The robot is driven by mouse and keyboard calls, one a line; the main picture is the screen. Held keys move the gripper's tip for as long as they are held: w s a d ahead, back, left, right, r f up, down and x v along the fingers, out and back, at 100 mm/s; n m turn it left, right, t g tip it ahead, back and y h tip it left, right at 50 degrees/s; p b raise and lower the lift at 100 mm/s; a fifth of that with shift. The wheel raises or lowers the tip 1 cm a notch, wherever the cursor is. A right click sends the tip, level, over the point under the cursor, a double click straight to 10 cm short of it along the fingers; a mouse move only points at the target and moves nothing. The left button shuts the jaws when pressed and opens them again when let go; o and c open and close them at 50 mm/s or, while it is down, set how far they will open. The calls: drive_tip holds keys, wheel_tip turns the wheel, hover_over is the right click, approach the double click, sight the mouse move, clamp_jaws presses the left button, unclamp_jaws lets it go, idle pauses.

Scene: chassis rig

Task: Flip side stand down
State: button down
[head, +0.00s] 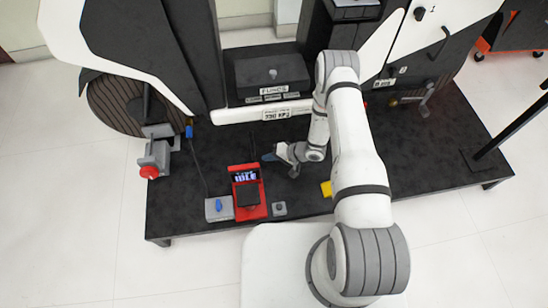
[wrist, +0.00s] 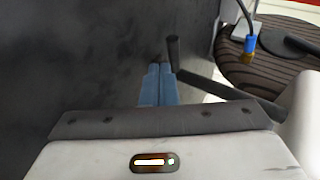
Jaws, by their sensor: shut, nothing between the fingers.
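My gripper (head: 266,157) reaches left, low in front of the chassis, with its blue fingers together and empty. In the wrist view the closed fingers (wrist: 158,85) point up the picture. A dark bar with a short peg-like end, which looks like the side stand (wrist: 205,86), lies just right of the fingers. Its peg end is close beside the fingertips; I cannot tell if they touch. Its other end is hidden behind the white part at right. In the head view only a thin dark line near the fingertips may be the stand.
A red tester with a lit screen (head: 245,180) stands on the black platform (head: 180,218), beside a grey box with a blue top (head: 219,208). A ridged dark wheel (head: 125,103) is at left. The chassis stands behind the gripper.

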drive_tip(key=shift+s+a+f+y+b, duration=0.1)
drive_tip(key=shift+a+f+y+b, duration=0.25)
drive_tip(key=shift+a, duration=0.35)
drive_tip(key=shift+s+a, duration=0.1)
drive_tip(key=shift+a, duration=0.5)
drive_tip(key=shift+a, duration=0.15)
drive_tip(key=shift+d+r, duration=0.2)
drive_tip(key=shift+d, duration=0.15)
drive_tip(key=d+r, duration=0.1)
drive_tip(key=d+r+p, duration=0.1)
drive_tip(key=shift+w+d, duration=0.3)
drive_tip(key=shift+d, duration=0.05)
drive_tip(key=s+d+r+p, duration=0.1)
drive_tip(key=d+p, duration=0.1)
drive_tip(key=d, duration=0.8)
drive_tip(key=shift+s+r, duration=0.25)
drive_tip(key=shift+r, duration=0.15)
drive_tip(key=shift+d, duration=0.1)
